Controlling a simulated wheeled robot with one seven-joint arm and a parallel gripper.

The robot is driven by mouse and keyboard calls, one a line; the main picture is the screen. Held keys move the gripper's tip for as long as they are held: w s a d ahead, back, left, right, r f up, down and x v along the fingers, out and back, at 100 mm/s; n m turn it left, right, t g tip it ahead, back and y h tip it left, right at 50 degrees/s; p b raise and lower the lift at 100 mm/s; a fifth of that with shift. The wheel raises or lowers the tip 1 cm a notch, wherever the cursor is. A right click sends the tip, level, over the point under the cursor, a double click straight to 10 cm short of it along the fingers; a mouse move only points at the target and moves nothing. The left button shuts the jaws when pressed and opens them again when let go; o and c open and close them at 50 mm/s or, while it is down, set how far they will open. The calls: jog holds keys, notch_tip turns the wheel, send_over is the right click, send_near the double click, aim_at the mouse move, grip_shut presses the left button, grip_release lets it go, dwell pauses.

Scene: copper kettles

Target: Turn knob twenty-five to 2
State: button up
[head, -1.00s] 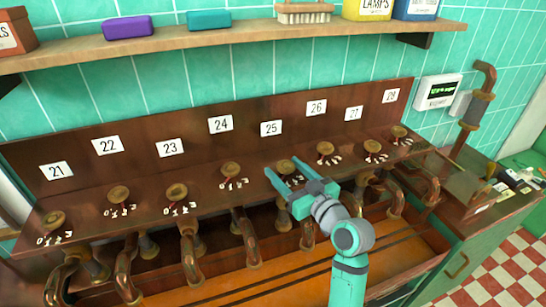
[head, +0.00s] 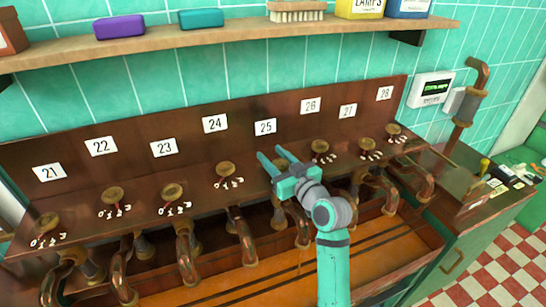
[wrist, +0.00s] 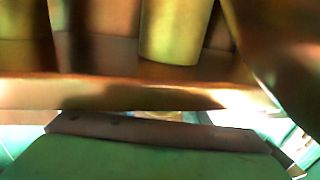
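The plate marked 25 (head: 265,127) is on the dark upright panel. Its brass knob (head: 281,163) is on the sloped board below, partly hidden by my gripper, so where it points cannot be read. My gripper (head: 271,153) is teal, with its two fingers apart, reaching over that knob towards the panel. The knob shows between the fingers; whether they touch it is unclear. The wrist view is dark and very close, with a blurred brass cylinder (wrist: 175,30) at the top.
Copper pipes (head: 240,232) bend down in front of the board. A shelf (head: 210,40) runs above. A small display box (head: 432,89) hangs at the right.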

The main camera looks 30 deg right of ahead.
jog(key=shift+w+a, duration=0.1)
jog(key=shift+a, duration=0.15)
jog(key=shift+y, duration=0.3)
jog(key=shift+n+y, duration=0.3)
jog(key=shift+s+a+n+y, duration=0.1)
jog(key=shift+s+n+y, duration=0.05)
jog(key=shift+n+y, duration=0.6)
jog(key=shift+s+n+y, duration=0.15)
jog(key=shift+n+y, duration=0.3)
jog(key=shift+y, duration=0.5)
jog(key=shift+s+a+n+g+y, duration=0.1)
jog(key=shift+a+n+g+y, duration=0.15)
jog(key=shift+n+g+y, duration=0.5)
jog(key=shift+s+a+n+g+y, duration=0.2)
jog(key=shift+n+y, duration=0.35)
jog(key=shift+y, duration=0.6)
jog(key=shift+w+a+r+y, duration=0.1)
jog(key=shift+w+a+y, duration=0.05)
jog(key=shift+w+y, duration=0.15)
jog(key=shift+a, duration=0.15)
